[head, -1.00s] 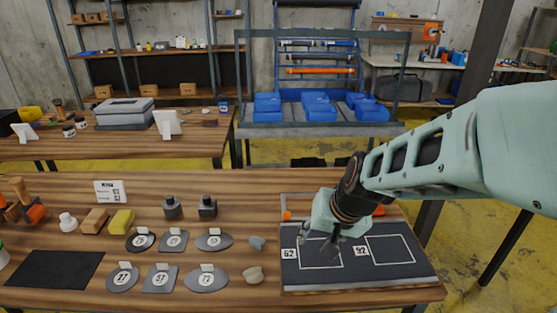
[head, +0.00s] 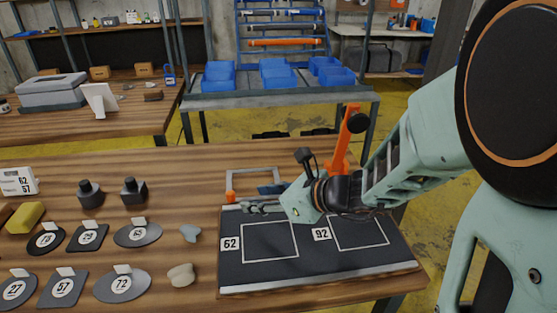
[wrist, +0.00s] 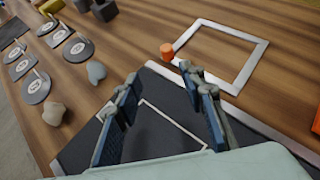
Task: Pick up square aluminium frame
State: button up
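The square aluminium frame (wrist: 262,48) lies flat on the wooden table in the wrist view, just beyond the dark mat. An orange knob or block (wrist: 167,50) sits at its near left corner. In the head view the frame (head: 229,182) shows behind my gripper, and my arm hides part of it. My gripper (head: 245,207) is above the mat's back edge. In the wrist view its two blue-padded fingers (wrist: 163,105) are spread apart with nothing between them, short of the frame.
The dark mat (head: 255,275) has white outlined squares and labels 62 and 92. Several grey numbered plates (head: 122,285) and two stones (head: 181,275) lie to the left. An orange upright tool or clamp (head: 343,140) stands close behind my wrist.

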aim_at(230, 193)
jog(key=shift+m, duration=0.4)
jog(key=x, duration=0.2)
jog(key=b+x, duration=0.1)
jog(key=x, duration=0.2)
jog(key=shift+w+d, duration=0.1)
jog(key=shift+w, duration=0.35)
jog(key=x, duration=0.2)
jog(key=b+x, duration=0.1)
jog(key=x, duration=0.2)
jog(key=shift+w+a+r, duration=0.1)
jog(key=shift+w+a, duration=0.15)
jog(key=shift+w, duration=0.25)
jog(key=shift+r, duration=0.1)
grip_shut()
